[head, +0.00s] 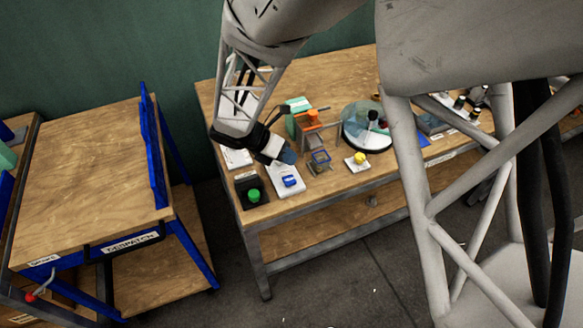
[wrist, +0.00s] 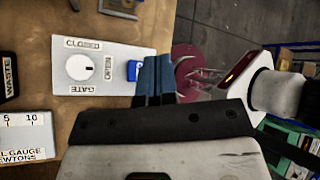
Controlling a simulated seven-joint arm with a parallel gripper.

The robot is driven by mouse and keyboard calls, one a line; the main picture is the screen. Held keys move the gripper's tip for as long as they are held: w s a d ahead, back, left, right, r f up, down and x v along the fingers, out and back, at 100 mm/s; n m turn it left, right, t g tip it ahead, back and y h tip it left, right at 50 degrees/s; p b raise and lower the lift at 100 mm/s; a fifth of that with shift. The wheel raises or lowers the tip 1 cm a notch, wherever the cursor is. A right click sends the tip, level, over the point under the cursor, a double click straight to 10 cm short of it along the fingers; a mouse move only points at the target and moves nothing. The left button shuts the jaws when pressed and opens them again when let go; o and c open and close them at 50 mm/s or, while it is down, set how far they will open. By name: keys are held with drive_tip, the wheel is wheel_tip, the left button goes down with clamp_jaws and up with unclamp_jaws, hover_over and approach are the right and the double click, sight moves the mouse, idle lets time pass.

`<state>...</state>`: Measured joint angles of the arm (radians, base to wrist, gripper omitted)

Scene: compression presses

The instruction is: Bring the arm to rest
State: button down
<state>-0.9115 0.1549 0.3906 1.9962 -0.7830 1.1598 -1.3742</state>
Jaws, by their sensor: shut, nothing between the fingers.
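My gripper (head: 287,156) hangs over the near left part of the bench (head: 330,90) in the head view, its arm reaching down from the top. It appears just above and behind a white plate (head: 285,187) with a blue knob (head: 290,181). In the wrist view its blue fingers (wrist: 154,72) are together, with nothing between them. A white gate panel (wrist: 87,68) marked CLOSED and OPEN, with a round dial, lies to their left. A blue piece (wrist: 133,70) is partly hidden behind the fingers.
A black box with a green button (head: 253,195), an orange-topped device (head: 313,117), a yellow knob (head: 359,158) and a round glassy unit (head: 367,125) crowd the bench. A blue-framed DESPATCH table (head: 95,180) stands left, its top mostly bare. Floor shows between them.

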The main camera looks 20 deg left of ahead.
drive_tip(key=shift+d+r, duration=0.1)
idle(0.3)
drive_tip(key=s+d+r+m+g+y, duration=0.1)
drive_tip(key=d+r+m, duration=0.4)
drive_tip(key=d, duration=0.3)
drive_tip(key=d+r+m+g+y, duration=0.1)
drive_tip(key=d+r+m, duration=0.45)
drive_tip(key=d, duration=0.35)
drive_tip(key=s+d+r+m+g+y, duration=0.1)
drive_tip(key=d+r+m+g+y, duration=0.1)
drive_tip(key=d+r+m, duration=0.45)
drive_tip(key=s+d+r+m+t+y, duration=0.1)
drive_tip(key=s+d+r+m+y, duration=0.1)
drive_tip(key=s+d+m, duration=0.5)
drive_tip(key=s+d+r+m+t+y, duration=0.1)
drive_tip(key=s+d+r+m+y, duration=0.1)
drive_tip(key=s+d+m, duration=0.5)
drive_tip(key=shift+s+d+r+m, duration=0.35)
drive_tip(key=shift+d+r+m, duration=0.5)
drive_tip(key=shift+d, duration=1)
